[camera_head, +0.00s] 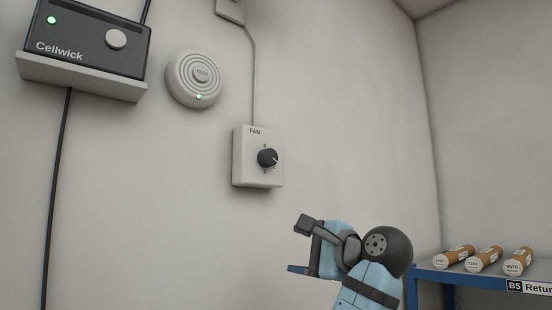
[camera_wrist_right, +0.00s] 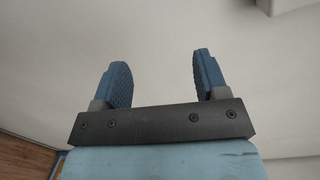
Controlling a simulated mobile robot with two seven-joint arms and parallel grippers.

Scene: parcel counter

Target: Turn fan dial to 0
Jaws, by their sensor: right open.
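The fan control box (camera_head: 243,170) is a white box on the wall marked FAN. Its black round dial (camera_head: 267,158) has a white pointer line that points right and slightly down, away from the mark at the top. My right gripper (camera_head: 296,246) is below and to the right of the box, apart from it. In the right wrist view my right gripper (camera_wrist_right: 160,80) is open with nothing between its fingers. Pale wall lies beyond them, and the corner of a white thing shows at the top right. The dial is not in that view. My left gripper is not in view.
A dark Cellwick unit (camera_head: 85,35) sits on a small shelf at upper left. A blue-framed shelf (camera_head: 430,273) with cardboard tubes (camera_head: 484,259) stands at right. The wall around the box is clear.

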